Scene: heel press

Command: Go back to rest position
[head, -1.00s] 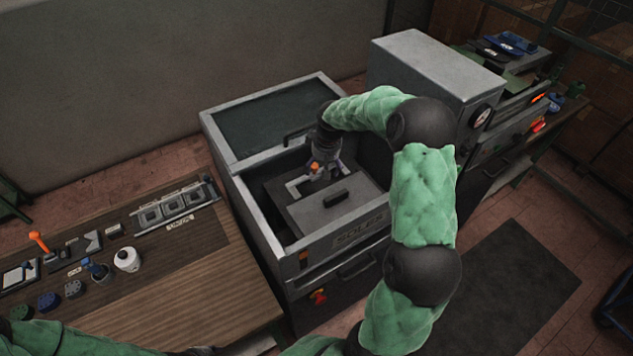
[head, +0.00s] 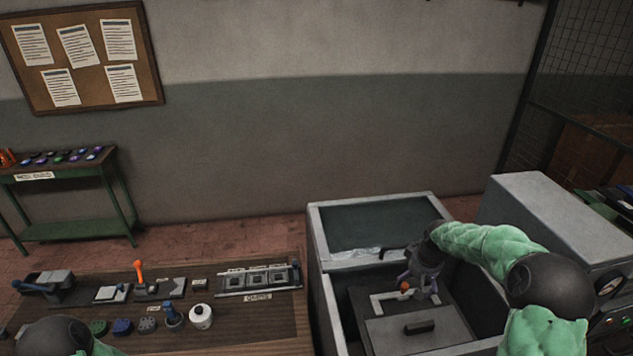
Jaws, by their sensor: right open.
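My right gripper (head: 420,292) is open at the grey bin at the lower right. It hangs over the light grey plate area, near a small orange part (head: 405,286). I cannot tell whether it touches anything. The bin (head: 318,270) has a raised dark-panelled lid (head: 375,226) at its back and a grey cover with a black handle (head: 419,327) inside. My right arm, in a green padded sleeve, comes in from the right. A green-sleeved piece of my left arm shows at the lower left edge; the left gripper is out of view.
A grey machine (head: 555,225) stands at the right. A green side table (head: 70,178) stands at the far left. Floor shows behind the bench.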

